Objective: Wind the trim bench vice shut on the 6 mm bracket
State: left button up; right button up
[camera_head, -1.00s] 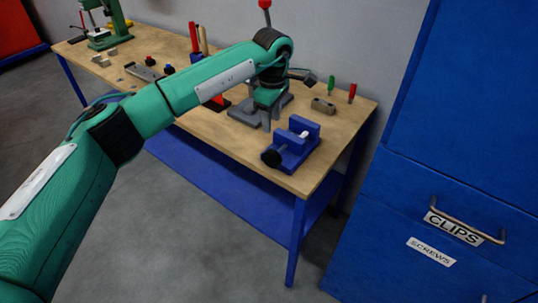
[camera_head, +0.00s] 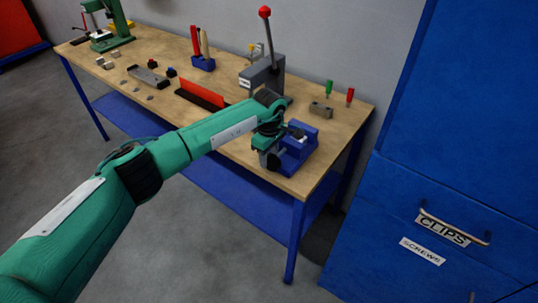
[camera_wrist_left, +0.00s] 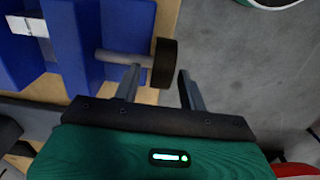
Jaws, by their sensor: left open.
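The blue bench vice (camera_head: 301,147) stands on the wooden bench near its front right corner. A pale piece, perhaps the bracket (camera_wrist_left: 28,26), shows between the blue jaws. My left gripper (camera_head: 267,160) is at the front of the vice. In the wrist view the left gripper (camera_wrist_left: 157,88) is open, its fingers either side of the knob's near end; I cannot tell whether they touch it. My right gripper is out of view.
A grey press with a red-topped lever (camera_head: 267,60) stands behind my arm. A grey block (camera_head: 321,109) and green and red-handled tools are at the back right. Blue drawers (camera_head: 420,220) stand right of the bench (camera_head: 225,150). The floor in front is clear.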

pick_arm(q)
jog(key=shift+f, duration=0.8)
grip_shut()
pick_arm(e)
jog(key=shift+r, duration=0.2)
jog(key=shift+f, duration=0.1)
pick_arm(q)
jog(key=shift+f+y+b, duration=0.1)
jog(key=shift+y+b, duration=0.2)
jog(key=shift+b, duration=0.35)
jog(key=t+y+b, duration=0.1)
jog(key=y+b, duration=0.1)
jog(key=b, duration=0.1)
jog(key=t+y+b, duration=0.1)
jog(key=t+b, duration=0.1)
jog(key=b, duration=0.1)
jog(key=shift+s+d+y, duration=0.15)
jog(key=shift+d+y, duration=0.15)
jog(key=shift+y, duration=0.1)
jog(key=shift+t+b, duration=0.3)
jog(key=shift+b, duration=0.3)
jog(key=shift+s+r+t+y+b, duration=0.1)
jog(key=shift+r+t+y+b, duration=0.2)
jog(key=shift+y+b, duration=0.3)
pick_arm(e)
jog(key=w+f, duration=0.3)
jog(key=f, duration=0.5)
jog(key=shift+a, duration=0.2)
